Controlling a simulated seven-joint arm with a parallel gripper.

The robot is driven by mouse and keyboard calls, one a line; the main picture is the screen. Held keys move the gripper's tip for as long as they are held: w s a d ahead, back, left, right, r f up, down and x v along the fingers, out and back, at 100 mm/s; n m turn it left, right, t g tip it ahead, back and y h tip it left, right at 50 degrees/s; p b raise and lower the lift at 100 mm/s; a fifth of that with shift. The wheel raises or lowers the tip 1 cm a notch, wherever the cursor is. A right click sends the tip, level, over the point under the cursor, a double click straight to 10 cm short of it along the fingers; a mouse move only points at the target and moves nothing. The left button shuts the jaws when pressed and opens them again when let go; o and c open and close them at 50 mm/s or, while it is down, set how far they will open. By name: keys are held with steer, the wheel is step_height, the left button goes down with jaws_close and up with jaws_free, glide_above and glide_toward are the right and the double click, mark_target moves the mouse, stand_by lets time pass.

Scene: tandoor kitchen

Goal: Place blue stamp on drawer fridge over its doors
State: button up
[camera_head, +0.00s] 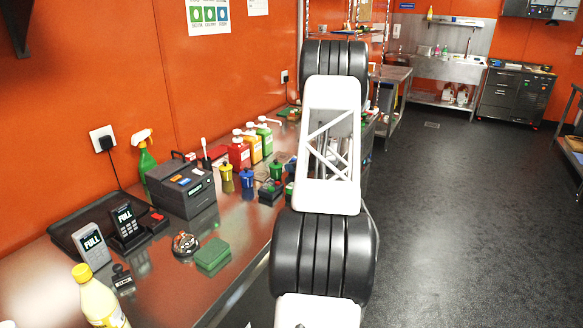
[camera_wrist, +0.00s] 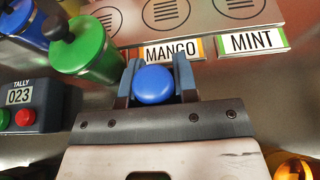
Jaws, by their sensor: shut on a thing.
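The blue stamp (camera_wrist: 153,85) shows as a round blue knob between my fingertips in the wrist view. My gripper (camera_wrist: 154,82) is shut on it, one finger on each side. The stamp's lower part is hidden under the knob and fingers. In the head view my arm hides the gripper and the stamp. A steel counter (camera_head: 221,276) runs along the left wall, with its front mostly behind my arm. A dark steel unit with doors or drawers (camera_head: 513,100) stands at the back right. I cannot tell which of these is the drawer fridge.
In the wrist view, a green lidded pot (camera_wrist: 92,58), a tally counter (camera_wrist: 36,107) and MANGO (camera_wrist: 172,50) and MINT (camera_wrist: 252,41) labels are close by. On the counter, a dark box printer (camera_head: 183,193) and sauce bottles (camera_head: 239,152) crowd the back. The floor (camera_head: 455,220) at right is clear.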

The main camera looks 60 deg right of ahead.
steer(key=shift+f, duration=0.1)
stand_by(0.3)
steer(key=o, duration=0.9)
steer(key=shift+o, duration=0.2)
steer(key=shift+s+r, duration=0.25)
steer(key=shift+s, duration=0.15)
steer(key=v, duration=1.1)
steer(key=shift+r, duration=0.1)
